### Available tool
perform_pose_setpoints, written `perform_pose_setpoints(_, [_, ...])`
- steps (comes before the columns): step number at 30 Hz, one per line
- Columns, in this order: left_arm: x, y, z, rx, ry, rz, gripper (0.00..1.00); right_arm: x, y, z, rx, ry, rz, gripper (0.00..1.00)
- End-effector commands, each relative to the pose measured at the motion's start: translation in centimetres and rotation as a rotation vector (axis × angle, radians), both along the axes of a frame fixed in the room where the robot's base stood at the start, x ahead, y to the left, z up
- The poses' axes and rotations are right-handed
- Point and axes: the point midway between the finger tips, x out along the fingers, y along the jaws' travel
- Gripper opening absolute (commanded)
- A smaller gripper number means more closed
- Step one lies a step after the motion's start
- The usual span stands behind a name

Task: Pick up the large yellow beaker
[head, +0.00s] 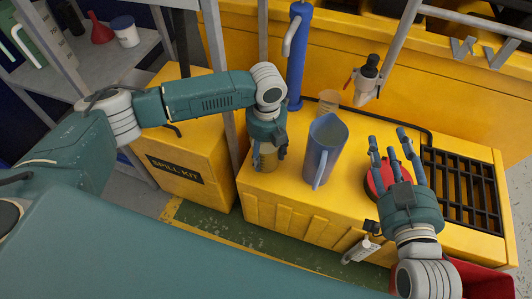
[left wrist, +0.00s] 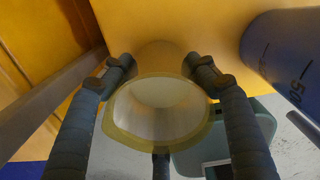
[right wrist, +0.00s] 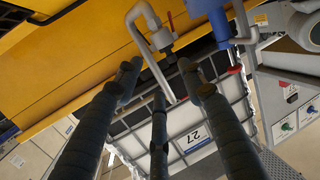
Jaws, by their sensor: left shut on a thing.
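A translucent yellow beaker (head: 264,158) stands on the yellow platform in the head view, left of the blue jug. Its open rim (left wrist: 160,138) faces the camera in the left wrist view. My left gripper (head: 266,140) comes down over it from above, its fingers (left wrist: 160,85) closed around its sides; the hand hides most of it in the head view. A smaller-looking tan, see-through beaker (head: 328,98) stands farther back, partly behind the jug. My right gripper (head: 394,150) is empty, fingers spread; its fingers (right wrist: 158,85) also show in the right wrist view.
The blue jug (head: 324,150) stands close right of the held beaker and shows in the left wrist view (left wrist: 285,55). A red round object (head: 376,180), a black grate (head: 460,190) and a blue pump post (head: 298,60) share the platform. A spill-kit box (head: 185,150) stands left.

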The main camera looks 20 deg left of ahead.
Motion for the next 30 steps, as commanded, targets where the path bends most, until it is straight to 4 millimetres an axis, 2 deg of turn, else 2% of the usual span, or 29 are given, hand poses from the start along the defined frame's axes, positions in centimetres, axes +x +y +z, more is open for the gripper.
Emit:
perform_pose_setpoints(7, [0.1,0.0,0.6,-0.001,-0.001,0.0,0.25,-0.1,-0.1,-0.3,-0.005,0.02,-0.001,0.4])
perform_pose_setpoints(11, [0.1,0.0,1.5,-0.002,-0.002,0.001,0.25,-0.7,-0.5,-2.3,-0.026,0.107,-0.006,0.4])
perform_pose_setpoints(16, [0.2,0.0,4.0,-0.003,-0.005,0.0,0.25,-2.4,-1.4,-5.9,-0.068,0.279,-0.017,0.4])
perform_pose_setpoints(20, [0.1,0.0,6.4,-0.002,-0.004,-0.001,0.25,-5.0,-2.6,-9.4,-0.11,0.458,-0.03,0.4])
perform_pose_setpoints(24, [0.1,0.0,9.1,-0.001,-0.004,0.0,0.25,-8.6,-3.9,-12.7,-0.153,0.652,-0.044,0.4])
perform_pose_setpoints(30, [0.1,0.0,12.6,-0.002,-0.004,0.0,0.25,-14.3,-5.8,-15.8,-0.207,0.907,-0.062,0.4])
